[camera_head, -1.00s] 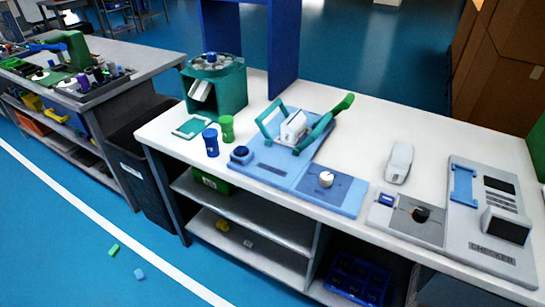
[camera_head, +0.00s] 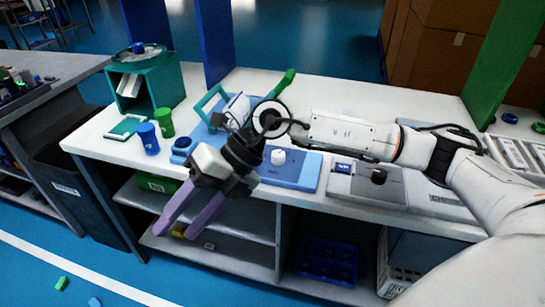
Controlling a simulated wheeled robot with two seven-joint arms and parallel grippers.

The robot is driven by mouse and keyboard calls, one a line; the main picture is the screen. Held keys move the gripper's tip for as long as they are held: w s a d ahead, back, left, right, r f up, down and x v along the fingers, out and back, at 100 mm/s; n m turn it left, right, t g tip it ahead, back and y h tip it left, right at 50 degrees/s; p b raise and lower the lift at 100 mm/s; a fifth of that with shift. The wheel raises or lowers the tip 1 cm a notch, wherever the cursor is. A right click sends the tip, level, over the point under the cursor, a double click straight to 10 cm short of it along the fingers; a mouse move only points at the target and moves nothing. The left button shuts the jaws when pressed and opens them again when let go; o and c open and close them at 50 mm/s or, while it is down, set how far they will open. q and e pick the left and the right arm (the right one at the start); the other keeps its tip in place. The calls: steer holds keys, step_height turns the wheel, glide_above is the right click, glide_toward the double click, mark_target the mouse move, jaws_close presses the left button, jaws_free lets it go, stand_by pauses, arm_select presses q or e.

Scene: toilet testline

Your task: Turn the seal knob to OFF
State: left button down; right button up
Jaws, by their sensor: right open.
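A white knob (camera_head: 278,157) stands on the dark plate of the blue sealer base (camera_head: 306,172), which I take to be the seal knob. Its pointer direction is too small to read. My right arm comes in from the right and crosses in front of the bench. My right gripper (camera_head: 174,230) is open and empty, its two purple fingers pointing down and left in front of the bench's front edge. It is left of the white knob and apart from it. My arm hides part of the sealer with the green handle (camera_head: 285,84). My left gripper is not in view.
A black knob (camera_head: 378,176) sits on a grey panel right of the sealer, beside a small blue display (camera_head: 343,167). Blue (camera_head: 148,139) and green (camera_head: 165,122) cylinders and a teal box (camera_head: 147,84) stand at the left. Lower shelves lie under the bench.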

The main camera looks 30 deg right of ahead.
steer(key=w+d+t+h+b, duration=0.1)
steer(key=w+d+h, duration=0.2)
steer(key=d, duration=0.4)
steer(key=w+d+t+h, duration=0.1)
steer(key=w+d+h, duration=0.2)
steer(key=d, duration=0.4)
steer(key=m+t+h, duration=0.2)
steer(key=m+h, duration=0.1)
steer(key=h, duration=0.2)
glide_toward(279, 153)
steer(key=x, duration=0.8)
steer(key=shift+f+b, duration=0.1)
steer(key=shift+b, duration=0.2)
steer(key=c, duration=1)
steer(key=shift+c, duration=0.2)
